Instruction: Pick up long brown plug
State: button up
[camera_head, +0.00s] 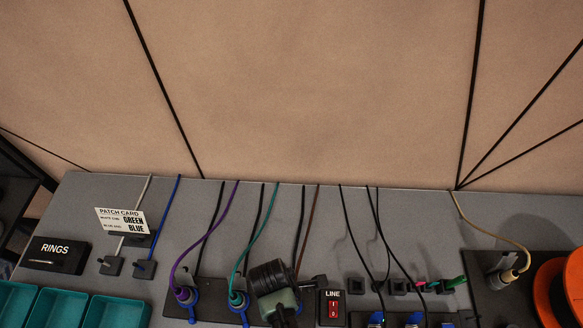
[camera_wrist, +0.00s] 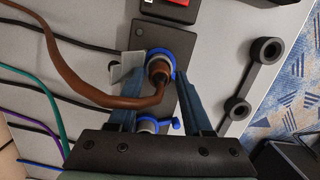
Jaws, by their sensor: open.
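The brown plug (camera_wrist: 159,70) sits in a blue-ringed socket in the wrist view, its thick brown cable (camera_wrist: 70,88) curving off to the left. My gripper (camera_wrist: 162,62) is open, with one blue-grey finger on each side of the plug. The jaws are around the plug and not closed on it; whether either finger touches it I cannot tell. In the head view the brown cable (camera_head: 309,225) runs down behind my arm end (camera_head: 270,278), which hides the plug.
A dark socket plate (camera_wrist: 148,36) holds another blue-ringed socket (camera_wrist: 146,125) nearby. A black two-ended part (camera_wrist: 252,80) lies to the right. The red LINE switch (camera_head: 333,308) is close on the right. Purple (camera_head: 207,235) and teal (camera_head: 262,225) cables run to the left. Teal bins (camera_head: 118,312) stand at far left.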

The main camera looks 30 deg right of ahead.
grip_shut()
jog(key=shift+r, duration=0.15)
dwell(0.4)
